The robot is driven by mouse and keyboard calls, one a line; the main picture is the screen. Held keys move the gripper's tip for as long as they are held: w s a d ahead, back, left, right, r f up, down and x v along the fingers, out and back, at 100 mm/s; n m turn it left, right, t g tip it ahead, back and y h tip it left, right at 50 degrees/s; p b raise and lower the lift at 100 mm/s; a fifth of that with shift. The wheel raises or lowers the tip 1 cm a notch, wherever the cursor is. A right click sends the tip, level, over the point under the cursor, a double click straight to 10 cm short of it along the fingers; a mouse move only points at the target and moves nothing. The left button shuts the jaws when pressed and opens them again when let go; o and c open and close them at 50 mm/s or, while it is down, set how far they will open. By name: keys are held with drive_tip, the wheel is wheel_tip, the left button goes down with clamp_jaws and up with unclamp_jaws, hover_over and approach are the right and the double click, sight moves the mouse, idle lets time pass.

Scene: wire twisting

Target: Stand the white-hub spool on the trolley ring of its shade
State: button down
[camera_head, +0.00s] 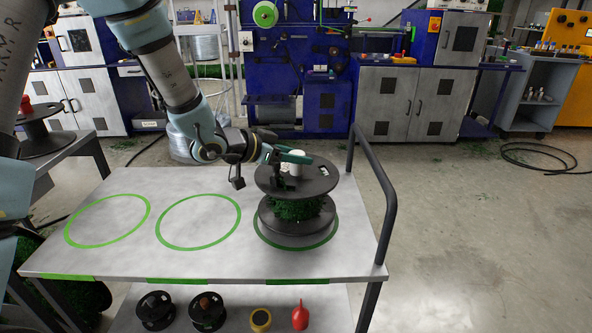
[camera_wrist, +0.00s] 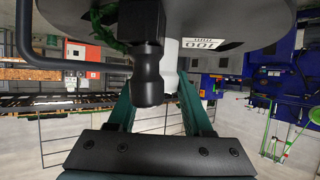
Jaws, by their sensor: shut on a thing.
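The white-hub spool (camera_head: 295,208) has black flanges and dark green wire. It stands upright at the right end of the trolley (camera_head: 120,262), inside the dark green ring (camera_head: 262,238). Its lower flange looks at or very near the trolley top; a small gap cannot be ruled out. The white hub (camera_head: 295,168) rises through the top flange. My gripper (camera_head: 292,160) reaches in from the left and is shut on this hub. In the wrist view, my gripper (camera_wrist: 155,85) has the white hub (camera_wrist: 170,62) between its fingers, partly behind a black knob.
A bright green ring (camera_head: 67,230) and a mid-green ring (camera_head: 160,230) on the trolley are empty. A dark handrail (camera_head: 373,200) rises at the trolley's right end. Small spools (camera_head: 207,311) and a red bottle (camera_head: 300,315) sit on the lower shelf. A red-hub spool (camera_head: 45,138) stands far left.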

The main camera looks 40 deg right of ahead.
sight(296, 167)
drive_tip(key=shift+f, duration=1.65)
drive_tip(key=shift+c, duration=1.6)
unclamp_jaws()
drive_tip(key=v, duration=1.2)
